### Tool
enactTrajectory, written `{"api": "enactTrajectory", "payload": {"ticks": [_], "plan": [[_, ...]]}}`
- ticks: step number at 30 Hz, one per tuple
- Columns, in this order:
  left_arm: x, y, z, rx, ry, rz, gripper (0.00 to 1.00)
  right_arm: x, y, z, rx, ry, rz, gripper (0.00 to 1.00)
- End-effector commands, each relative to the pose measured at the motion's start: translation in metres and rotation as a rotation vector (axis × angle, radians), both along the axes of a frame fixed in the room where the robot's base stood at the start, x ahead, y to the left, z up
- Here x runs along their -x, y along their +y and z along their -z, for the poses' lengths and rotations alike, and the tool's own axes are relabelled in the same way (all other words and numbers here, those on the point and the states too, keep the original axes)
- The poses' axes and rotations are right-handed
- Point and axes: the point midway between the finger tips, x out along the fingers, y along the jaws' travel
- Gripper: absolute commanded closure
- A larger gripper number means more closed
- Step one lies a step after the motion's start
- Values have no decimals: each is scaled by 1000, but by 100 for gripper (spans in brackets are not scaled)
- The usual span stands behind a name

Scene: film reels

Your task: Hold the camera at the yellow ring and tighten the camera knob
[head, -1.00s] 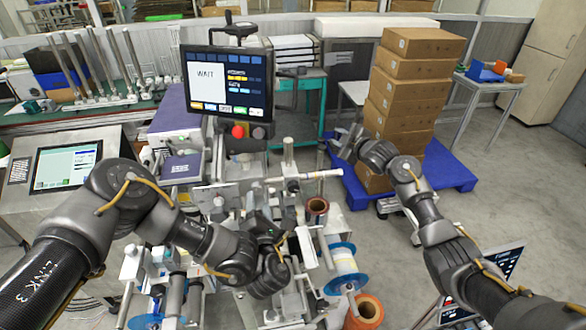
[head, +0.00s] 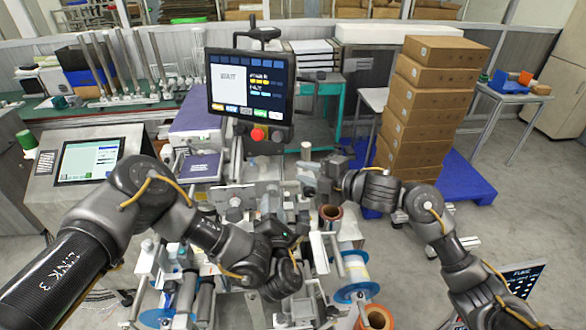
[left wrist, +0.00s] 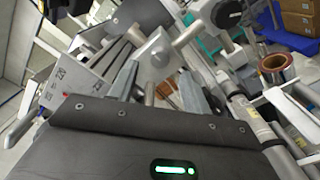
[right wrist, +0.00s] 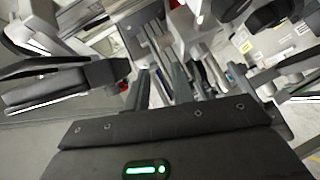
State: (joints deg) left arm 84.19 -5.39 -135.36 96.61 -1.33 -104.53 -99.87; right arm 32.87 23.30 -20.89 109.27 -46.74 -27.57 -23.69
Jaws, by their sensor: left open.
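I cannot clearly pick out the camera, its yellow ring or its knob; small metal parts crowd this spot and my arms cover some of them. My left gripper (head: 287,232) is low over the middle of the machine. In the left wrist view its two fingers (left wrist: 158,88) are apart, with a metal post (left wrist: 150,92) showing in the gap. My right gripper (head: 325,172) is higher, beside the light upright cylinder (head: 306,152). In the right wrist view its fingers (right wrist: 162,88) are apart, with metal machine parts behind the gap.
A monitor (head: 250,85) stands behind the machine, with a red button (head: 257,135) below. A copper-coloured roll (head: 330,214) and a blue-flanged reel (head: 354,268) lie to the right of my left gripper. Stacked cartons (head: 425,105) stand on a blue pallet (head: 470,180).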

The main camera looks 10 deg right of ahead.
Motion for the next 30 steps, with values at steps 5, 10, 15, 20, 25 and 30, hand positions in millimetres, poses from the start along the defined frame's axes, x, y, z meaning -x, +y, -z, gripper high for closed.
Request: {"api": "enactTrajectory", "payload": {"ticks": [5, 10, 15, 20, 25, 30], "plan": [[0, 0, 0, 0, 0, 0, 51, -19, 21, 6, -5, 3, -1, 76], [0, 0, 0, 0, 0, 0, 51, -42, 44, 13, -4, 2, -1, 76], [0, 0, 0, 0, 0, 0, 51, -60, 63, 19, -3, 3, 0, 76], [0, 0, 0, 0, 0, 0, 51, -72, 74, 23, -2, 1, 0, 76], [0, 0, 0, 0, 0, 0, 51, -76, 78, 24, -3, 0, 1, 76], [0, 0, 0, 0, 0, 0, 51, -76, 78, 25, -1, 0, 0, 76]]}}
